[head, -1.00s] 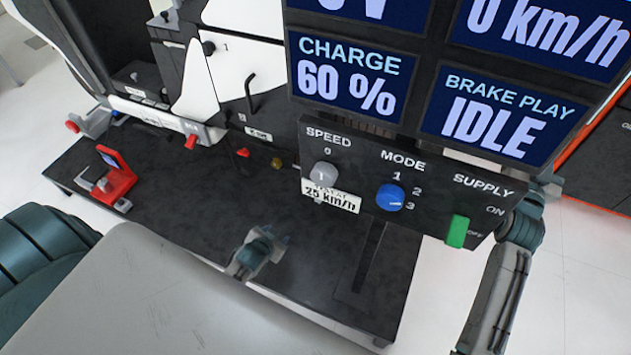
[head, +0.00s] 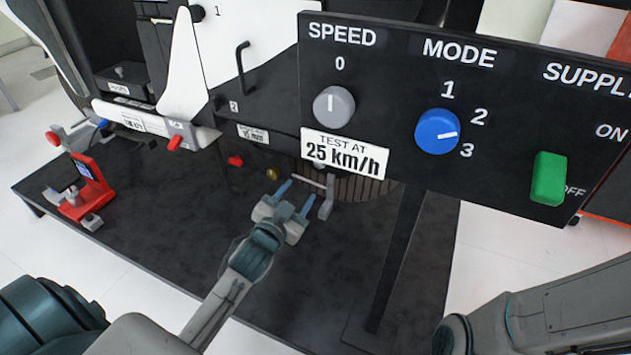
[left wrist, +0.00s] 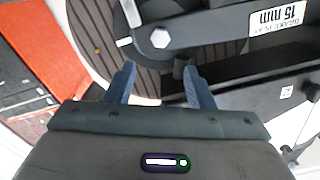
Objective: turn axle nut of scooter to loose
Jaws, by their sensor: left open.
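A pale hexagonal nut (left wrist: 160,38) shows in the left wrist view on the rounded end of a dark grey arm; I take it for the axle nut. My left gripper (left wrist: 159,76) is open and empty, its two blue fingers below the nut in the picture and apart from it. In the head view my left gripper (head: 297,197) reaches under the control panel, near a pale rod (head: 309,180) and a grey upright piece (head: 326,200). I cannot make out the nut there. My right gripper is out of view.
The control panel (head: 418,185) with a grey SPEED knob (head: 334,106), blue MODE knob (head: 437,132) and green SUPPLY switch (head: 548,178) overhangs the black bench (head: 150,235). A ribbed dark curved surface (left wrist: 90,45) lies left of the nut. A red device (head: 88,187) stands far left.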

